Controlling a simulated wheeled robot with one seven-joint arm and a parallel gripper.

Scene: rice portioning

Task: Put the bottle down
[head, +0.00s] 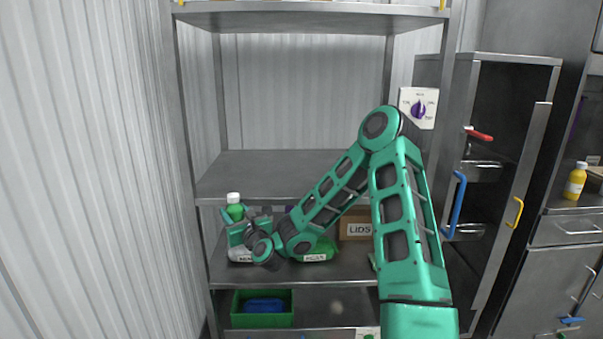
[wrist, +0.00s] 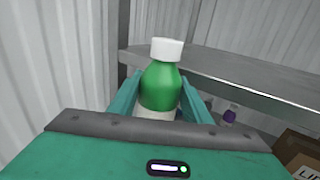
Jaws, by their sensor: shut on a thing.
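The bottle is green with a white cap and a pale lower part; it stands upright at the left end of the middle shelf area in the head view (head: 235,211). My gripper (head: 237,232) is around the bottle and shut on it. In the wrist view the bottle (wrist: 160,85) sits between the two green fingers (wrist: 158,100), with its cap above them. The bottle's base is hidden behind my gripper and arm in the head view, so I cannot tell whether it touches the shelf (head: 340,268).
A green labelled bag (head: 318,252) and a cardboard box marked LIDS (head: 355,228) are on the same shelf. A higher shelf (head: 275,170) is bare above. A green crate (head: 262,318) with blue contents sits below. A yellow bottle (head: 575,182) stands far right.

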